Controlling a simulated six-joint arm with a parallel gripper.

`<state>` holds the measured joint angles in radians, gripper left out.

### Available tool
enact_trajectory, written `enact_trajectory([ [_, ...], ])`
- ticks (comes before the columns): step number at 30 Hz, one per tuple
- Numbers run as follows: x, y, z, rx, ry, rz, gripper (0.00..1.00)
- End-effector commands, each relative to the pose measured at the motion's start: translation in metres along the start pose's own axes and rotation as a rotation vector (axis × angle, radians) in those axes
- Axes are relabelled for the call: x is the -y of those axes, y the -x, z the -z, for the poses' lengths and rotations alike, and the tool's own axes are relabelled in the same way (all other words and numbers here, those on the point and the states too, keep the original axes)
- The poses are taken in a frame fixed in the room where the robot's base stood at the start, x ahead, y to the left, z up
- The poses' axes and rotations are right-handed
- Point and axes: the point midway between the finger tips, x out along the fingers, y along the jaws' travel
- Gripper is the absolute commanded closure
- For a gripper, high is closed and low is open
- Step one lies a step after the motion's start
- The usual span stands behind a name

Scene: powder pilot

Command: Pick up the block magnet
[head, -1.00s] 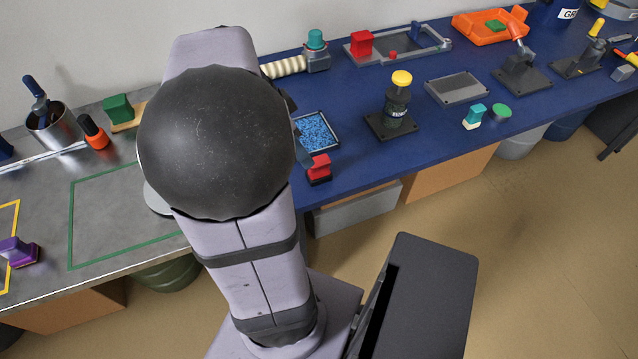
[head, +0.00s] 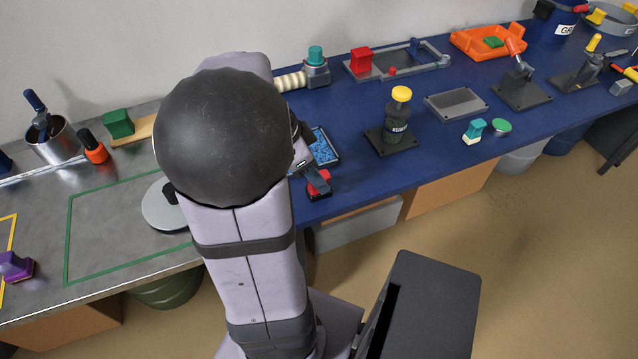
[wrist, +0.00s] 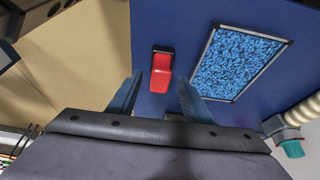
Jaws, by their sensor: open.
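The block magnet, which I take to be the small red block with a dark end (wrist: 160,72), lies on the blue bench top near its front edge. In the head view the red block (head: 319,190) is partly hidden by a finger of my gripper. My gripper (wrist: 160,82) is open and empty. In the wrist view its two dark fingers stand left and right of the line to the block, with the block showing between and beyond the fingertips. I cannot tell the height left between them.
A framed tray of blue granules (wrist: 238,62) lies close beside the block. A ribbed cream hose with a teal knob (head: 316,58) is behind it. A yellow-topped dark device (head: 398,125) stands to the right. The bench's front edge is close to the block.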

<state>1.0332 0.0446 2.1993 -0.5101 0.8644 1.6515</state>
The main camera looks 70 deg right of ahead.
Motion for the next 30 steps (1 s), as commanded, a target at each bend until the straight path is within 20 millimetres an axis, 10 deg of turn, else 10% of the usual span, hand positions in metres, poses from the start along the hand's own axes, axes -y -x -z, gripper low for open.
enact_trajectory([
  [15,0.000,-0.029,0.000,0.001,0.000,0.000,0.55],
  [21,0.000,-0.029,0.000,0.002,0.000,0.000,0.98],
  [30,0.000,-0.028,0.000,0.001,0.000,0.001,1.00],
])
